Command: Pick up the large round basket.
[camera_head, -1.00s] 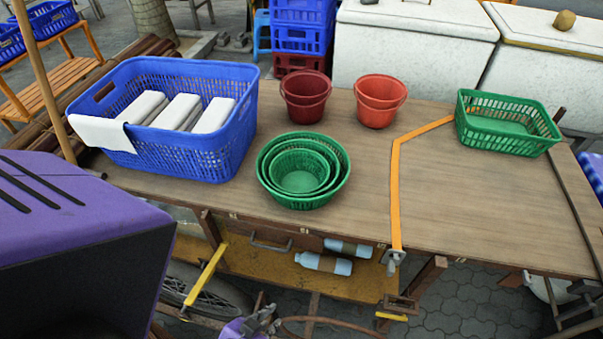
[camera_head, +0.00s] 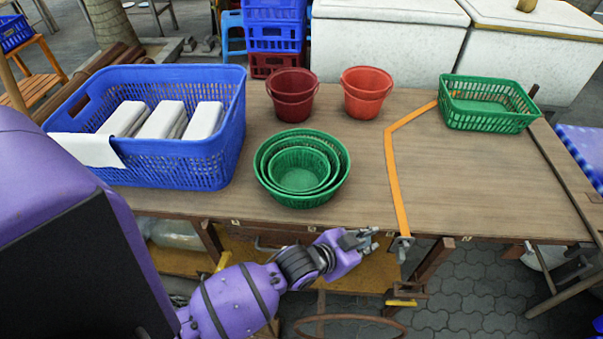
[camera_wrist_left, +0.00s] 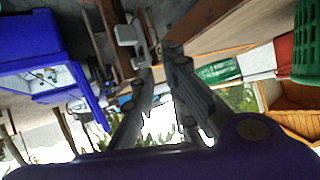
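The large round basket (camera_head: 271,194) is green plastic with a slotted wall. It stands upright on the wooden table near its front edge, with smaller green round baskets (camera_head: 299,171) nested inside. My left gripper (camera_head: 369,239) is in front of the table edge, right of and nearer than the baskets, pointing right and not touching them. Its fingers look apart, with nothing between them. In the left wrist view the fingers (camera_wrist_left: 158,68) show a gap, and a green slotted wall (camera_wrist_left: 305,45) shows at the upper right; I cannot tell which basket it is. My right gripper is out of view.
A blue crate (camera_head: 215,165) with white blocks stands left on the table (camera_head: 460,190). A dark red bucket (camera_head: 293,95) and an orange-red bucket (camera_head: 367,93) stand behind the round baskets. A green rectangular basket (camera_head: 488,105) is at the back right. The table's right half is largely clear.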

